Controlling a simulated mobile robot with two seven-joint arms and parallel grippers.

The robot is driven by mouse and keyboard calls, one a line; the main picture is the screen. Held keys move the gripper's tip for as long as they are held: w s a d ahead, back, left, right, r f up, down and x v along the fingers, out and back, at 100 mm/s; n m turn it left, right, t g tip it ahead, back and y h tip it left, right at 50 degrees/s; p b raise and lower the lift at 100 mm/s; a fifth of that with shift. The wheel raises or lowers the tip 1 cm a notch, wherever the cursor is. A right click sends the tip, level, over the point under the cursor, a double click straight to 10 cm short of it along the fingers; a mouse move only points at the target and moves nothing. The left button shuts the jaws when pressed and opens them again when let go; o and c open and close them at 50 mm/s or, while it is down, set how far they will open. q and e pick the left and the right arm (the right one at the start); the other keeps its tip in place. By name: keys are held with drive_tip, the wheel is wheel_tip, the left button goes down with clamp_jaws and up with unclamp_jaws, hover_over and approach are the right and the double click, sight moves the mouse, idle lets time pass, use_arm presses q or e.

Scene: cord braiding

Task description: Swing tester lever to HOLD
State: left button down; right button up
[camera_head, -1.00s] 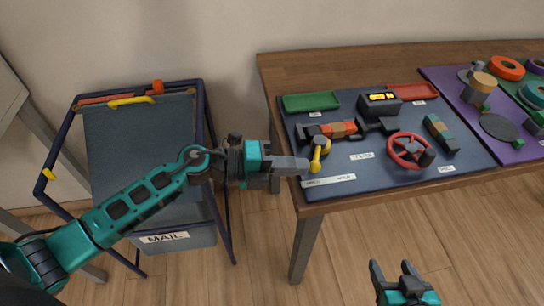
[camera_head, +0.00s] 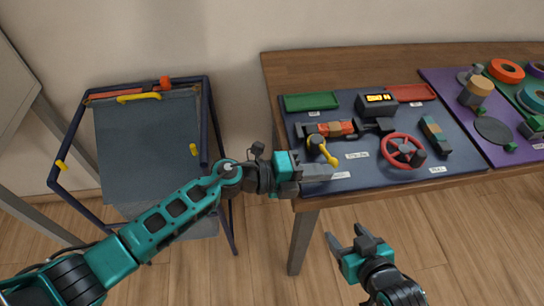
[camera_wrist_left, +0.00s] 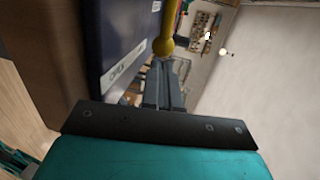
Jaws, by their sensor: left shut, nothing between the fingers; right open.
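The yellow tester lever (camera_head: 325,151) sits at the front left of the dark blue mat (camera_head: 375,178). Its arm slants down to the right from a dark pivot, with its round end near the mat's front. My left gripper (camera_head: 331,172) is shut and empty, just in front of the lever's end. In the left wrist view the lever's yellow end (camera_wrist_left: 163,46) shows just beyond the closed fingers (camera_wrist_left: 164,88). I cannot tell whether they touch. The label strip below is partly hidden by the gripper, and HOLD cannot be read. My right gripper (camera_head: 346,235) is open and empty, off the table's front edge.
A red handwheel (camera_head: 388,156), an orange and black clamp (camera_head: 338,129), a box with a lit display (camera_head: 376,103), and green (camera_head: 312,101) and red (camera_head: 412,93) trays share the mat. A purple mat (camera_head: 452,92) with spools lies right.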

use_arm(q)
drive_tip(key=shift+d, duration=0.9)
